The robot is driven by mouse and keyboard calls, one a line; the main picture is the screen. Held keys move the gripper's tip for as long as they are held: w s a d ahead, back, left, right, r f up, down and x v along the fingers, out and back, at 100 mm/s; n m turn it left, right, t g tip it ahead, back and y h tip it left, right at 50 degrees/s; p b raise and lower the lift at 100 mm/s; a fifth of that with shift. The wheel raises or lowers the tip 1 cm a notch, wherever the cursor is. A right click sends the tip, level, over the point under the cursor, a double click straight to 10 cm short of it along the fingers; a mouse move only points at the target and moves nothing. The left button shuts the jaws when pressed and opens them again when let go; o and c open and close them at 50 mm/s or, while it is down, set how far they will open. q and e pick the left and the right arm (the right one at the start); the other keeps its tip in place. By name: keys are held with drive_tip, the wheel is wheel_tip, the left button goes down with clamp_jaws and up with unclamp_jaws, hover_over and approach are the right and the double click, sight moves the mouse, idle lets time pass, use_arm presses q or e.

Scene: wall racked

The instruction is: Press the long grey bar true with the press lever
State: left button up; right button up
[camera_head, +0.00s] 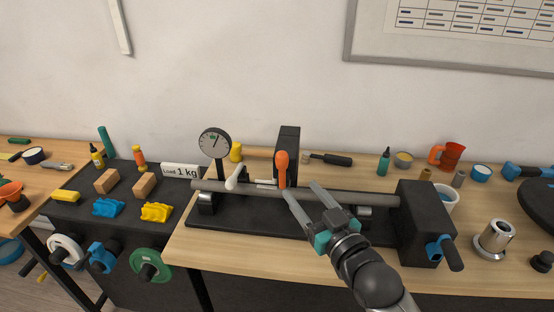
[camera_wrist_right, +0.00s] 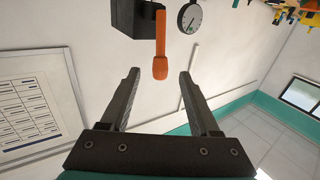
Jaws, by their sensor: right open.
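The long grey bar (camera_head: 345,199) lies level across two supports on the black press base (camera_head: 240,215). The black press post (camera_head: 288,145) stands behind the bar's middle, and the press lever (camera_head: 281,165) with its orange grip hangs down in front of it. My right gripper (camera_head: 301,190) is open and empty, just in front of the lever's lower end. In the right wrist view the orange lever (camera_wrist_right: 160,45) points down, its tip near the gap between my open fingertips (camera_wrist_right: 160,74). Part of the bar is hidden behind my gripper. My left gripper is out of view.
A dial gauge (camera_head: 214,143) stands behind the bar at left, with a white-handled lever (camera_head: 235,177) beside it. A black block with a blue-collared handle (camera_head: 425,225) stands at the bar's right end. Bottles and cups line the table's back right.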

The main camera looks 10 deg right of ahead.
sight(282, 172)
drive_tip(key=x, duration=1.3)
drive_tip(key=shift+w, duration=0.1)
clamp_jaws()
idle(1.2)
